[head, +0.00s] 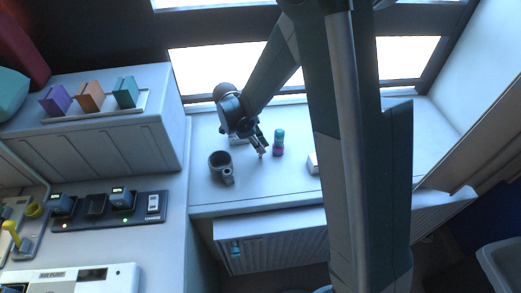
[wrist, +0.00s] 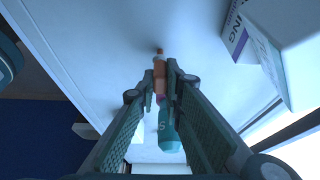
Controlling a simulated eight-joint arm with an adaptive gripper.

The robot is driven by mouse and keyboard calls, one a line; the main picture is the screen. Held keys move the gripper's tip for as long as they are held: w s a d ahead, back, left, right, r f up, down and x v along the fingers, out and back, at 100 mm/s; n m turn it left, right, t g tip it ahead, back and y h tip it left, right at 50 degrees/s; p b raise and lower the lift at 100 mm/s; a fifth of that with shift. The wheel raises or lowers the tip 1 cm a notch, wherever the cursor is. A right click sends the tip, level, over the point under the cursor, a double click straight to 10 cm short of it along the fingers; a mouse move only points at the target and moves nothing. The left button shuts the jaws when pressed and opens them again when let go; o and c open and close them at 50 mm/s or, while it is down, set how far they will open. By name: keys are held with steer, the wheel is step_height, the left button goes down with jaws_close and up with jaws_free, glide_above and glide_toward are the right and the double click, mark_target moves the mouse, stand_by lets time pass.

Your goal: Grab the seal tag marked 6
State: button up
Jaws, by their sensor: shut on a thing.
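My gripper (head: 262,151) is low over the white counter in the head view, between a dark mug and a small teal-and-pink bottle (head: 279,143). In the wrist view, my gripper (wrist: 160,72) is shut on a narrow orange piece (wrist: 160,78) with a brownish tip. No number shows on this piece, so I cannot tell whether it is the seal tag marked 6. The fingers hide part of both.
The dark grey mug (head: 220,167) stands left of my gripper. A small white box (head: 313,163) is to the right, partly behind my arm. A raised shelf at left holds purple, orange and teal blocks on a tray (head: 140,101). A charger strip (head: 105,219) lies below it.

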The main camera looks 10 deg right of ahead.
steer(key=shift+r, duration=0.15)
steer(key=shift+r, duration=4.85)
